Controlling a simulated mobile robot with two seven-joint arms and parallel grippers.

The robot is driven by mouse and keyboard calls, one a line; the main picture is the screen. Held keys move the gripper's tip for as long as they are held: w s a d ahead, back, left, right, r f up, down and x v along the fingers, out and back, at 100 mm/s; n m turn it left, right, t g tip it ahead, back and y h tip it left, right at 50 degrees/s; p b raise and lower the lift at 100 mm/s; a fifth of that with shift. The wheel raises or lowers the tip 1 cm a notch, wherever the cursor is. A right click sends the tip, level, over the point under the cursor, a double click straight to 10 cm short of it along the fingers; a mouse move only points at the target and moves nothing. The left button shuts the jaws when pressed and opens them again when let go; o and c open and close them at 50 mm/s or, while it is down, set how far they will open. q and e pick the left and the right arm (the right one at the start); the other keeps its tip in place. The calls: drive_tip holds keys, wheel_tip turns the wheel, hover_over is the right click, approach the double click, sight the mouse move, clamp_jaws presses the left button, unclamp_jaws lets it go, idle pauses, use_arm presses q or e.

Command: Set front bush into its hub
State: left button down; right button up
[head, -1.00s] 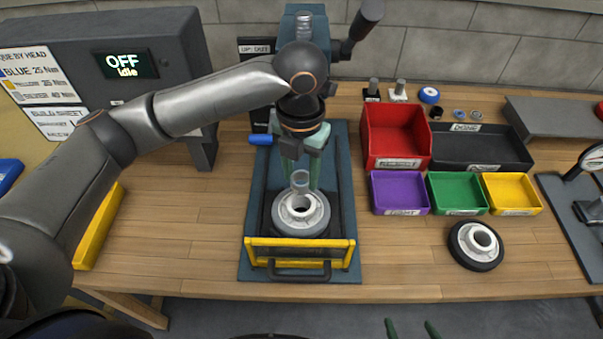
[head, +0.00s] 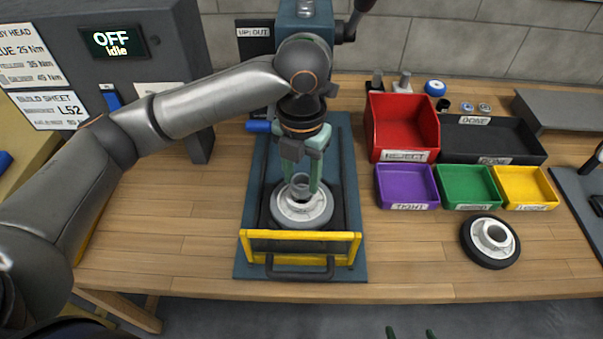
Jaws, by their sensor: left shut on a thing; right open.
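The bush (head: 300,181) is a small grey tube, upright between the fingers of my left gripper (head: 301,178), which is shut on it. The bush is at the centre hole of a wheel hub (head: 302,212), a pale disc with a dark tyre on the press plate (head: 252,203). I cannot tell how far the bush has entered the bore. A second wheel with a white hub (head: 490,241) lies on the bench to the right. My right gripper (head: 411,332) is open at the bottom edge, away from the bench, with only its green fingertips showing.
A yellow guard frame (head: 300,235) with a dark handle stands before the wheel. The press column rises behind. Red (head: 404,156), purple (head: 407,204), green (head: 468,206) and yellow (head: 525,205) bins and a dark tray (head: 510,160) stand right. Bench to the left is clear.

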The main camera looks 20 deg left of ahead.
use_arm(q)
drive_tip(key=shift+p, duration=0.4)
drive_tip(key=shift+f, duration=0.15)
drive_tip(key=shift+f+p, duration=0.25)
drive_tip(key=shift+p, duration=0.2)
drive_tip(key=shift+f, duration=0.55)
idle(0.8)
drive_tip(key=shift+p, duration=0.4)
drive_tip(key=shift+c, duration=1.4)
unclamp_jaws()
